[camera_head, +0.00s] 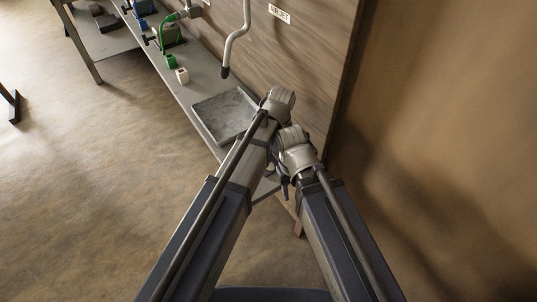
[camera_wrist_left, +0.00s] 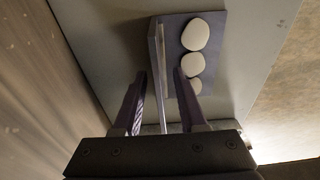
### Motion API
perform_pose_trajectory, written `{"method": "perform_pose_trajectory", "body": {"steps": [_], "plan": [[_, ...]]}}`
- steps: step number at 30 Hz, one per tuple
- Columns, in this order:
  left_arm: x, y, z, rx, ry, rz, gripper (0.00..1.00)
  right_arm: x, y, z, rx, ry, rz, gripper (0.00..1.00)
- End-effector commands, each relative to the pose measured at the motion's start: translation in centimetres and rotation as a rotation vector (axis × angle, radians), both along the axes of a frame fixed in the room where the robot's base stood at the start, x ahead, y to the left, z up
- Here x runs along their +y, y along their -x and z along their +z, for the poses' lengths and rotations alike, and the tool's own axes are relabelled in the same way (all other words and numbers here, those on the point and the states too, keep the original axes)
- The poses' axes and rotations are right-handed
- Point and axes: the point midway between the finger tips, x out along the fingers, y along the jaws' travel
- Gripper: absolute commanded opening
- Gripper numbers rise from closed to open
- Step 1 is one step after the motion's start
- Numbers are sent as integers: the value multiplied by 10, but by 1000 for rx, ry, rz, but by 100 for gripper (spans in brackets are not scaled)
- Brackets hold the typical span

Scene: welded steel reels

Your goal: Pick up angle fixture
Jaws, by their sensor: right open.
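The angle fixture (camera_wrist_left: 173,42) shows in the left wrist view as a grey plate with an upright flange along its left side. Several round white spots lie on the plate. My left gripper (camera_wrist_left: 160,73) is open, with one finger on each side of the flange, and gaps show between fingers and flange. In the head view the left wrist (camera_head: 278,101) is over the bench, and it hides the fingers and the fixture. My right gripper (camera_head: 285,186) is lower, pointing down near the bench's near end, largely hidden by its own wrist.
A grey square tray (camera_head: 224,115) lies on the narrow bench (camera_head: 203,86). A white block (camera_head: 182,76) and green items (camera_head: 170,61) stand farther along. A bent pipe (camera_head: 236,43) hangs above the bench in front of the wooden panel (camera_head: 310,60). Open floor lies left.

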Motion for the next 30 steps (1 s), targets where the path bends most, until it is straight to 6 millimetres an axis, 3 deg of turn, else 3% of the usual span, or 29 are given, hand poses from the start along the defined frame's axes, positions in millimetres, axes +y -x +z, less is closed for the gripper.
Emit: {"method": "perform_pose_trajectory", "body": {"steps": [1,10,30], "plan": [[0,0,0,0,0,0,35,0,0,0,0,0,0,50],[0,0,0,0,0,0,1,0,0,0,0,0,0,50],[0,0,0,0,0,0,0,0,0,0,0,0,0,50]]}}
